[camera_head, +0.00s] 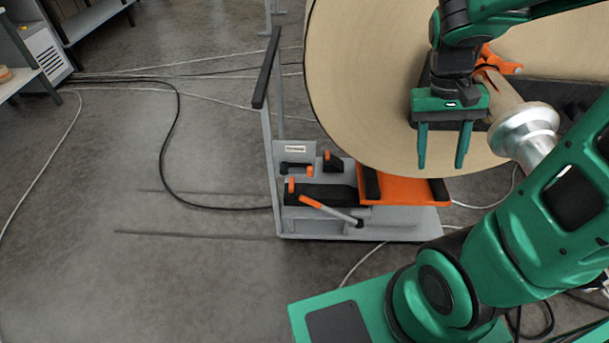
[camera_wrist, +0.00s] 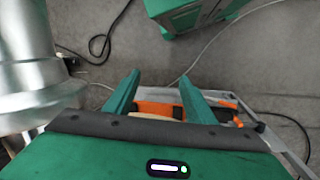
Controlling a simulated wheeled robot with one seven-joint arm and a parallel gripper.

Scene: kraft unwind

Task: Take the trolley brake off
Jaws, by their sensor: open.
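The grey trolley (camera_head: 410,226) stands on the floor under a large kraft roll (camera_head: 375,95), with an upright black-topped handle (camera_head: 267,68) at its left. On its deck is a long grey lever with an orange grip (camera_head: 328,209), slanting down to the right. Several small black parts with orange tips (camera_head: 333,160) stand behind it. I cannot tell which of these is the brake. My gripper (camera_head: 442,162) is open and empty, pointing down in front of the roll, above and right of the levers. The wrist view shows its two green fingers (camera_wrist: 159,82) apart, with orange trolley parts beyond.
An orange cradle pad (camera_head: 405,190) lies on the trolley below the roll. A metal shaft end (camera_head: 525,135) sticks out close to the right of my gripper. Black cable (camera_head: 175,140) and pale cables cross the floor. Shelving (camera_head: 15,80) stands far left; floor left of the trolley is mostly clear.

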